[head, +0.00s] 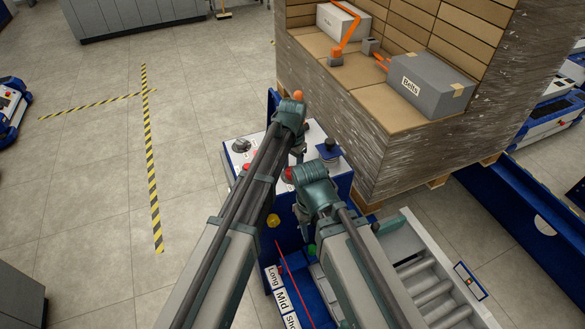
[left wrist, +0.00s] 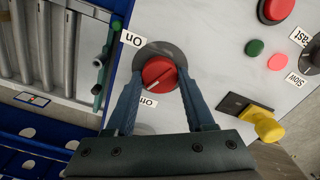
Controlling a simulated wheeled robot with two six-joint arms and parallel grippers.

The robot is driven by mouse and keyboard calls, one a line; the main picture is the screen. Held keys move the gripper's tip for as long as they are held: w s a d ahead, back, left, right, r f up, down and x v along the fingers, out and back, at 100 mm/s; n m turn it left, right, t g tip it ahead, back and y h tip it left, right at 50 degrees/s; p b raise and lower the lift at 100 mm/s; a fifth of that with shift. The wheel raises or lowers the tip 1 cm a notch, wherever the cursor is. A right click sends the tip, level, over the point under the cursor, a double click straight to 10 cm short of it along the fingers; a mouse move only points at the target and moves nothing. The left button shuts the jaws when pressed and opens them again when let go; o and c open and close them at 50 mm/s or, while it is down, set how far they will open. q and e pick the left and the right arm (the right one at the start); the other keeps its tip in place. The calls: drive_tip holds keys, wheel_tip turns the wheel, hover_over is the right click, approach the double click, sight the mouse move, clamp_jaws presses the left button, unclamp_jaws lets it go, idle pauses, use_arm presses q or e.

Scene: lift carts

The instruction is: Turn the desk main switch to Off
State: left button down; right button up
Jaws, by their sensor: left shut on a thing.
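The main switch (left wrist: 159,74) is a round red knob on a dark disc on the pale desk panel in the left wrist view. Its white mark slants toward the lower left. One label (left wrist: 132,38) reads On; a second label (left wrist: 149,102) below the knob is partly covered. My left gripper (left wrist: 160,88) has one finger on each side of the knob and is shut on it. In the head view my left gripper is mostly hidden by its arm over the desk (head: 314,134). My right gripper (head: 306,229) hangs at the desk's front side; its fingers are unclear.
The panel also has a red button (left wrist: 276,9), small green (left wrist: 255,47) and pink (left wrist: 278,62) buttons, and a yellow control (left wrist: 266,126). A roller conveyor (head: 430,285) lies right of the desk. A wrapped pallet stack (head: 420,140) stands behind. Open floor lies left.

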sight(292, 170)
use_arm(q)
drive_tip(key=n, duration=0.5)
drive_tip(key=shift+n, duration=0.3)
idle(0.4)
drive_tip(key=shift+c, duration=1.3)
unclamp_jaws()
drive_tip(key=shift+r, duration=0.1)
wheel_tip(292, 170, up, 14)
drive_tip(key=p, duration=1.4)
drive_tip(key=shift+f, duration=0.2)
